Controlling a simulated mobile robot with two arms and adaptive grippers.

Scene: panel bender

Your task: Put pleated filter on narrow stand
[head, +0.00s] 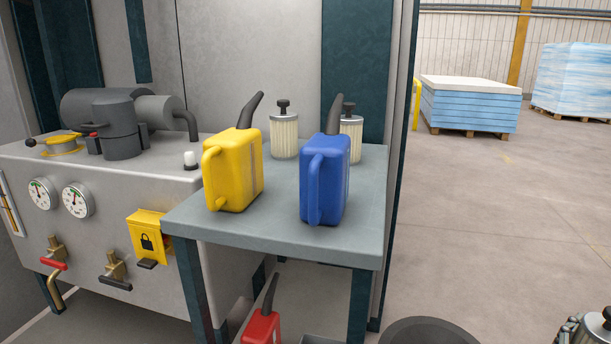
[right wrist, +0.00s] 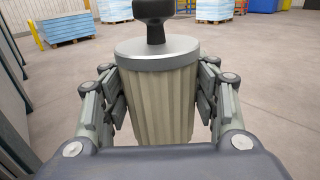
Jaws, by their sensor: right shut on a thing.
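The pleated filter (right wrist: 155,95) fills the middle of the right wrist view. It has pale pleated sides, a grey metal cap and a black knob on top. My right gripper (right wrist: 160,105) is shut on its sides, and the filter is upright. In the head view my right gripper (head: 578,328) and the filter's cap (head: 600,322) show only partly, in the bottom right corner, apart from the stand. A grey-topped stand (head: 270,205) with dark legs is in the middle; I cannot tell for certain that it is the narrow stand. My left gripper is not in view.
On the stand are a yellow can (head: 233,172), a blue can (head: 325,180) and two similar filters (head: 284,138) (head: 351,140) behind them. A red can (head: 261,328) is below. A dark round container (head: 430,332) stands right of the stand. Open floor (head: 500,230) lies to the right.

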